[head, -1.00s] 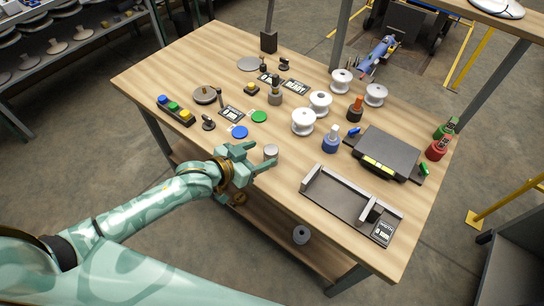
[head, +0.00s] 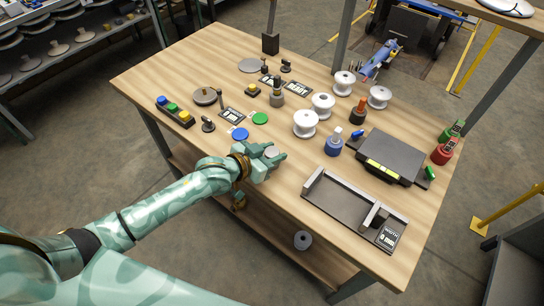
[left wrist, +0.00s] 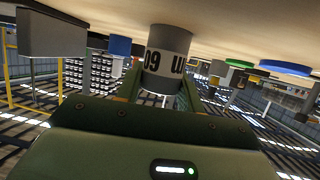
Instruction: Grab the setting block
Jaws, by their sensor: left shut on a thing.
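In the left wrist view, which is upside down, the block (left wrist: 167,52) has a dark band and printed black characters and sits between the two fingers. My left gripper (head: 274,157) is shut on the block, low at the table. The fingers hide part of its side in the head view. My right gripper is not in view.
A blue disc (head: 240,134) and green disc (head: 260,118) lie behind the gripper. White spools (head: 305,124) and a blue-based post (head: 333,144) stand to the right. A grey channel-shaped fixture (head: 340,200) lies at the front right. Table between gripper and fixture is clear.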

